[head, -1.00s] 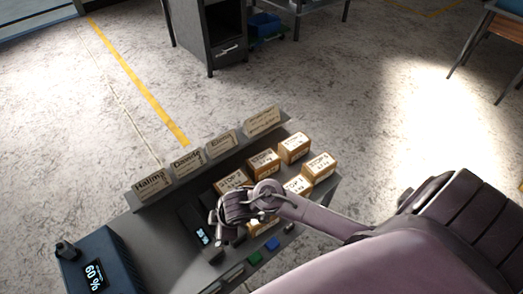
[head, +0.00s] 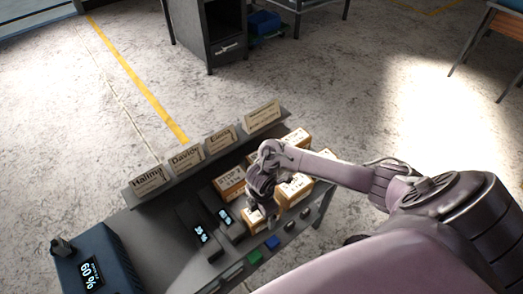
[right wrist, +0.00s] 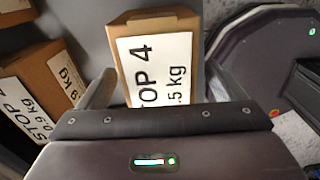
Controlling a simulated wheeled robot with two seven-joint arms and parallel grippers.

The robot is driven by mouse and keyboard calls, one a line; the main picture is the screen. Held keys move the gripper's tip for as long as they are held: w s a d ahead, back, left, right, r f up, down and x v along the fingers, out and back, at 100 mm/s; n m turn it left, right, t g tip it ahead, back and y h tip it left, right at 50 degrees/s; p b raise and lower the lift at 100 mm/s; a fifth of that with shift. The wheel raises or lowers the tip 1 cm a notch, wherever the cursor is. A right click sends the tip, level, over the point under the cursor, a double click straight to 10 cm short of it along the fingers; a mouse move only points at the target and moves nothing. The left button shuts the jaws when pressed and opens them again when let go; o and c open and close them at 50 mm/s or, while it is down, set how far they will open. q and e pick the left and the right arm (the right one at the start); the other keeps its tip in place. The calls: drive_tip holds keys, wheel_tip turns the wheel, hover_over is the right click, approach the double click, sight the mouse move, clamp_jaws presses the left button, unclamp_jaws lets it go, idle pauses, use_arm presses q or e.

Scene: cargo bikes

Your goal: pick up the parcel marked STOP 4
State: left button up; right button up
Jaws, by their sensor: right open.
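In the right wrist view the parcel marked STOP 4 (right wrist: 158,62), a brown box with a white label, lies straight ahead of my right gripper. Its near part lies across the gap between the two fingers (right wrist: 158,88), which stand apart on either side of it. In the head view my right gripper (head: 262,205) is over the front of the grey bench, and a brown parcel (head: 255,220) shows just below it, its label partly hidden. I cannot tell from these views whether the fingers touch the box. My left gripper is not in view.
Other parcels stand close by, one marked STOP (right wrist: 28,108) on the left in the wrist view and another (head: 230,183) behind the gripper. Name cards (head: 187,158) line the back of the bench (head: 150,232). Dark devices (head: 198,232) and a 60 % box (head: 95,262) are left.

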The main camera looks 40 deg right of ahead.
drive_tip(key=shift+f, duration=0.7)
drive_tip(key=c, duration=1.4)
drive_tip(key=shift+r, duration=0.1)
drive_tip(key=shift+c, duration=0.2)
drive_tip(key=shift+r, duration=0.1)
